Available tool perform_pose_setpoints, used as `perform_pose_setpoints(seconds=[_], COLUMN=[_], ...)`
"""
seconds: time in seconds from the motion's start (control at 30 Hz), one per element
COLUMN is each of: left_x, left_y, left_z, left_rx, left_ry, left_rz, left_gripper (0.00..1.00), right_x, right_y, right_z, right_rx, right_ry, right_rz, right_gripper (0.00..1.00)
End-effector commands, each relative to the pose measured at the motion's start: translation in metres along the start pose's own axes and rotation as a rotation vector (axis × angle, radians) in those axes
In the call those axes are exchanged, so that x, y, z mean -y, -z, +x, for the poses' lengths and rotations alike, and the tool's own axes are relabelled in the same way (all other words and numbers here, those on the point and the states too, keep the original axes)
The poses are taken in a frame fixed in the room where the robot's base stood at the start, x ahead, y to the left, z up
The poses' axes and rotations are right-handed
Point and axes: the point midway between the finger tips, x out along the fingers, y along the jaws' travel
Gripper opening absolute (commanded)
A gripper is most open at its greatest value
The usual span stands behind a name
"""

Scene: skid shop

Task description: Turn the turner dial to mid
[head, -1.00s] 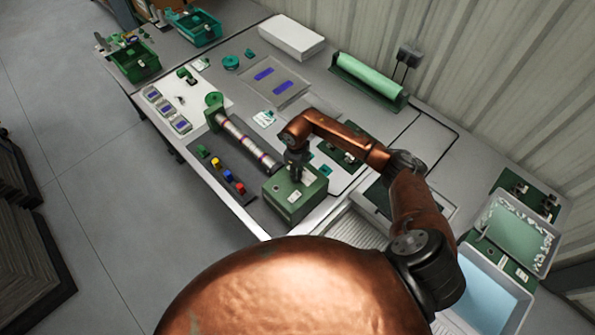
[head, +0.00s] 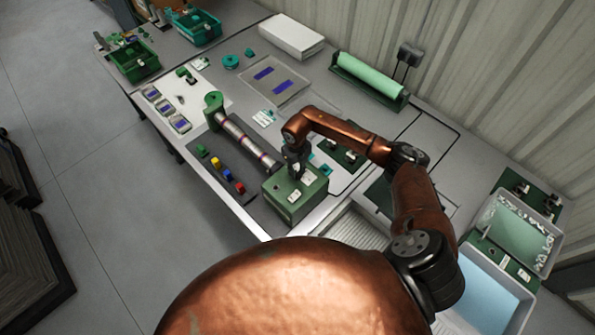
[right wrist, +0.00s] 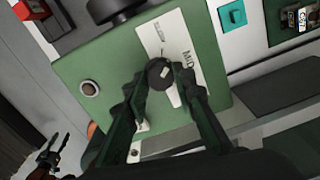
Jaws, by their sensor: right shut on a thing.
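The turner dial (right wrist: 158,76) is a dark round knob with a small pale mark, on a white label on the green box (right wrist: 75,65). The label reads "MID" beside the knob; I cannot tell exactly where the mark points. In the head view the green box (head: 284,207) stands at the bench's front edge. My right gripper (right wrist: 160,80) is shut on the dial, one finger on each side; it also shows from above in the head view (head: 298,176). A dark gripper, seemingly my left (right wrist: 50,143), hangs low with fingers spread, away from the box.
A striped roller (head: 240,137) joins the box's left side. Coloured buttons (head: 228,176) line the front panel. A round brown button (right wrist: 89,88) sits on the box near the dial.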

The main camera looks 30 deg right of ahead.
Motion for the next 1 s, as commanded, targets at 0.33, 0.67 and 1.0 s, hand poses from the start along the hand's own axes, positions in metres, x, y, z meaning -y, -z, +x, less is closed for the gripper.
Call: perform_pose_setpoints(seconds=[0.33, 0.67, 1.0], left_x=[-0.0002, -0.0001, -0.0001], left_y=[-0.0005, -0.0003, -0.0001], left_z=[0.0036, 0.0033, 0.0031], left_rx=[0.0, 0.0, -0.001], left_ry=[0.0, 0.0, 0.0], left_rz=[0.0, 0.0, 0.0], left_gripper=[0.4, 0.4, 0.4], right_x=[0.0009, 0.0008, 0.0005], right_y=[-0.0005, -0.0003, -0.0007], right_z=[-0.0002, 0.0, -0.0003], right_rx=[-0.007, -0.013, -0.014], right_ry=[0.001, 0.002, 0.0], right_rz=[0.316, 0.532, 0.624], right_gripper=[0.0, 0.0, 0.0])
